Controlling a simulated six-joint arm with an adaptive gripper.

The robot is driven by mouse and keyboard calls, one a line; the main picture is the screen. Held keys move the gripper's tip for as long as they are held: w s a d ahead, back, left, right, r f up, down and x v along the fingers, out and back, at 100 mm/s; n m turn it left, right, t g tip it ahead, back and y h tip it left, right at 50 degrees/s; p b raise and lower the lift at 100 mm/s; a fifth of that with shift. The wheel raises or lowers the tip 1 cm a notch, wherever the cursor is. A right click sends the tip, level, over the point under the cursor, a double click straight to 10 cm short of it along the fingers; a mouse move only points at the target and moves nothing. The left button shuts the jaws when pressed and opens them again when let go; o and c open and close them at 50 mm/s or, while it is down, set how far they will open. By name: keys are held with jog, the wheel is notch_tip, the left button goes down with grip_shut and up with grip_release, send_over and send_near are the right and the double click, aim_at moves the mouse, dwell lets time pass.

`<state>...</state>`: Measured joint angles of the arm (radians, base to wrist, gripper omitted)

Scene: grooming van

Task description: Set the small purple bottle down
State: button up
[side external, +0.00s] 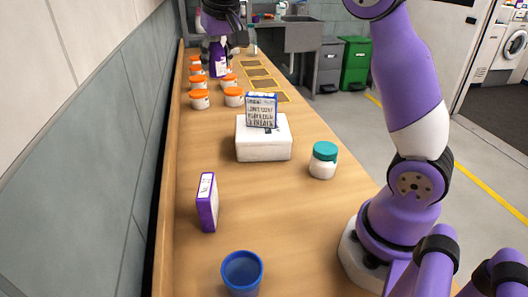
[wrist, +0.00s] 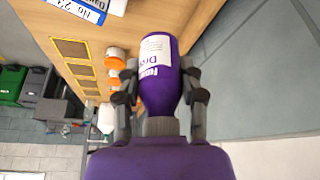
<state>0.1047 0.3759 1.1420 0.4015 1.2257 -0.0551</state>
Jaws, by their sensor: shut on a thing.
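The small purple bottle (wrist: 159,75) has a white label and is held between the two fingers of my gripper (wrist: 163,100) in the wrist view. In the side external view the purple bottle (side external: 218,60) is at the far end of the bench, under my gripper (side external: 218,40). It looks upright there, among white jars with orange lids. My gripper is shut on it. I cannot tell whether its base touches the bench (side external: 290,190).
Several orange-lidded jars (side external: 199,100) stand close around the bottle. Yellow-edged dark squares (side external: 266,84) lie to their right. A white box (side external: 263,146) with a sign, a teal-lidded jar (side external: 323,160), a purple box (side external: 207,203) and a blue cup (side external: 242,271) stand nearer.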

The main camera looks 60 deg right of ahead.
jog(key=s+d+m+g+h, duration=0.1)
jog(key=s+d+m, duration=0.25)
jog(key=d, duration=1.35)
notch_tip(320, 180, down, 11)
jog(key=shift+f, duration=0.1)
jog(key=s+d+f, duration=0.1)
jog(key=d+f, duration=0.1)
jog(key=d, duration=0.1)
jog(key=s+d+f, duration=0.1)
jog(key=d+f, duration=0.2)
jog(key=d, duration=0.1)
jog(key=s+d+f, duration=0.1)
jog(key=d+f, duration=0.1)
jog(key=d, duration=0.2)
jog(key=shift+f, duration=2.15)
jog(key=shift+f, duration=0.15)
jog(key=o, duration=1.2)
